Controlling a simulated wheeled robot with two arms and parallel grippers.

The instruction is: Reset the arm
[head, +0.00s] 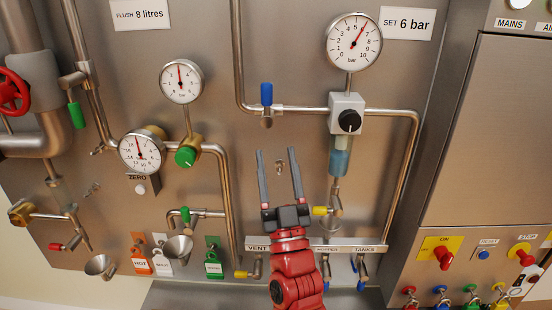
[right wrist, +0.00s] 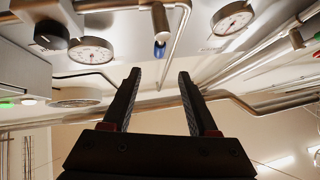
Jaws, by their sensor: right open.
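My right gripper (head: 279,178) is raised in front of the steel panel with its two fingers pointing up. The fingers are apart and nothing is between them. In the right wrist view my right gripper (right wrist: 160,90) also shows open and empty, with gauges and pipes beyond it. The red right arm (head: 295,280) comes up from the bottom of the head view. My left gripper is not in view.
Close around the gripper are a blue-handled valve (head: 266,94), a regulator with a black knob (head: 349,121), a green knob (head: 186,157) and a yellow-handled valve (head: 320,211). A red switch (head: 444,257) is at the right. Pipes frame the panel's middle.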

